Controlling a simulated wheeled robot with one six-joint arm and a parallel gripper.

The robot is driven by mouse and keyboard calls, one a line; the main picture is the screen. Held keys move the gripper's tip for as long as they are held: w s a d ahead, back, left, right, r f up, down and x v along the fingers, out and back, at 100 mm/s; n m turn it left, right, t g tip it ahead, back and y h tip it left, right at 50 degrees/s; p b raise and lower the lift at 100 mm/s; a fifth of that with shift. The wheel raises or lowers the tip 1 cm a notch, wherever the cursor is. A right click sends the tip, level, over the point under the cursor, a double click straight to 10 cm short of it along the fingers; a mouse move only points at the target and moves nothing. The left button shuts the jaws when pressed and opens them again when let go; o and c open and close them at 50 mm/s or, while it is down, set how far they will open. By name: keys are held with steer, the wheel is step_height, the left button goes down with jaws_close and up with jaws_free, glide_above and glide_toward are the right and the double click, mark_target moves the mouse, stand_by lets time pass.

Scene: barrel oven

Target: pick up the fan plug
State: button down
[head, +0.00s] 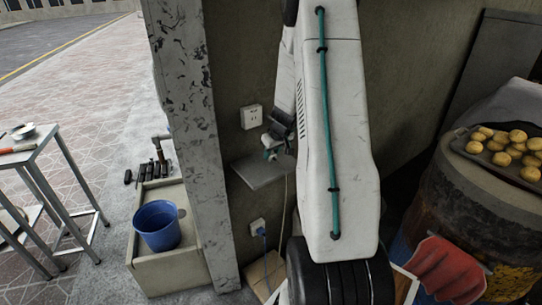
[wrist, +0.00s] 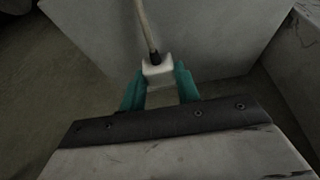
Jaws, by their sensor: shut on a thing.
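The fan plug (wrist: 157,68) is a small white block with a pale cord (wrist: 144,25) leaving it through a dark collar. In the wrist view it sits between the two teal fingers of my gripper (wrist: 159,84), which are shut on it. In the head view my gripper (head: 271,154) is small and partly behind my arm, just above a grey wall shelf (head: 262,173). I cannot make out the plug clearly there. A pale cord (head: 286,195) hangs down beside the shelf.
A white wall socket (head: 251,117) is above the shelf. A lower socket (head: 257,226) has a blue plug and cord. A concrete pillar (head: 192,130) stands left, with a blue bucket (head: 157,225) beyond it. The barrel oven (head: 470,205) with a potato tray is at right.

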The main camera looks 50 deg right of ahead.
steer(key=shift+r, duration=0.6)
steer(key=v, duration=0.2)
steer(key=shift+s+r, duration=0.2)
steer(key=shift+r, duration=0.15)
steer(key=s+a+r, duration=0.1)
steer(key=s+a, duration=0.2)
steer(key=s, duration=1.1)
steer(key=shift+s+a, duration=0.25)
steer(key=shift+a, duration=0.05)
steer(key=shift+w+r, duration=0.1)
